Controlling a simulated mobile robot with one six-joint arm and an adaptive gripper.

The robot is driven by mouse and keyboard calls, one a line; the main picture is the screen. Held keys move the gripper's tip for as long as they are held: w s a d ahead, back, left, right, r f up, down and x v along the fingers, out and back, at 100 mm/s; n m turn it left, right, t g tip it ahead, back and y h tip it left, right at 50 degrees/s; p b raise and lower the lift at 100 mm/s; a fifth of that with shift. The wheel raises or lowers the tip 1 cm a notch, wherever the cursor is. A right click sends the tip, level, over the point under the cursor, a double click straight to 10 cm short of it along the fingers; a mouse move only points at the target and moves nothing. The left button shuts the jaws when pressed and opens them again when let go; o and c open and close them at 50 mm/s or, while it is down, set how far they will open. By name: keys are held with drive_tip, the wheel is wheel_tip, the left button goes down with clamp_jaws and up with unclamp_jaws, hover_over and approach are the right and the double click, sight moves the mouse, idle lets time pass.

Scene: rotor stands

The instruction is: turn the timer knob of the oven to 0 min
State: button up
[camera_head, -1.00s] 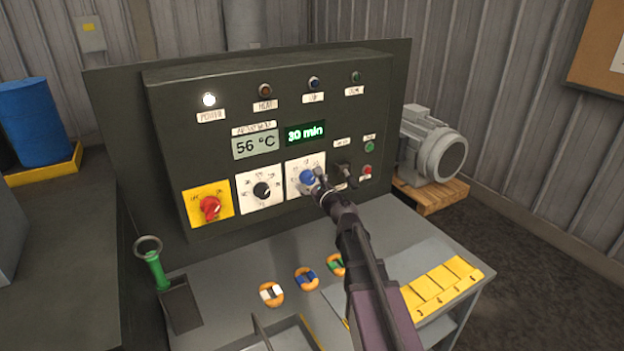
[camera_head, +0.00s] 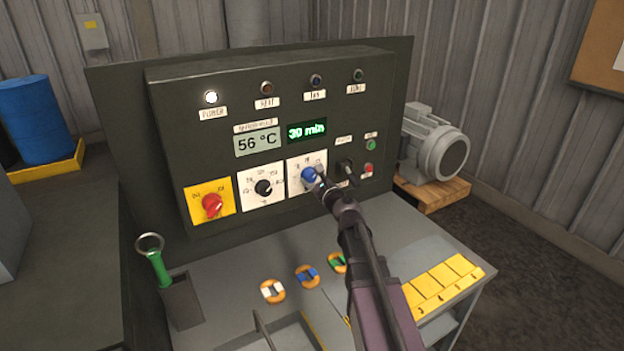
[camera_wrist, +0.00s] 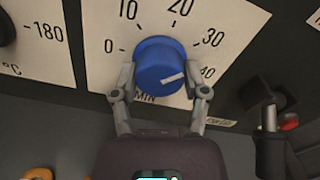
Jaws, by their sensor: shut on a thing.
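The timer knob (camera_head: 309,175) is blue and sits on a white dial plate (camera_wrist: 97,75) marked 0 to 40 and MIN. In the wrist view the knob (camera_wrist: 155,60) has a white mark pointing right, toward the 30 and 40 side. The green timer display (camera_head: 306,131) reads 30 min. My gripper (camera_head: 323,180) is at the knob from the front right. In the wrist view my gripper (camera_wrist: 160,93) has one finger on each side of the knob's lower part and is shut on it.
The oven panel (camera_head: 330,105) also carries a red switch (camera_head: 211,206), a black temperature knob (camera_head: 264,188) and a dark lever (camera_head: 347,167) close right of the gripper. A lever also shows in the wrist view (camera_wrist: 270,120). Ringed parts (camera_head: 272,291) lie on the bench below.

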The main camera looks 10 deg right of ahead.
drive_tip(key=n, duration=0.7)
drive_tip(key=shift+r, duration=0.1)
drive_tip(key=n, duration=0.6)
drive_tip(key=shift+d+n, duration=0.1)
drive_tip(key=shift+n, duration=0.2)
drive_tip(key=n, duration=0.6)
drive_tip(key=shift+r, duration=0.15)
drive_tip(key=n, duration=0.7)
drive_tip(key=shift+p, duration=0.3)
drive_tip(key=o, duration=1.1)
drive_tip(key=shift+o, duration=0.2)
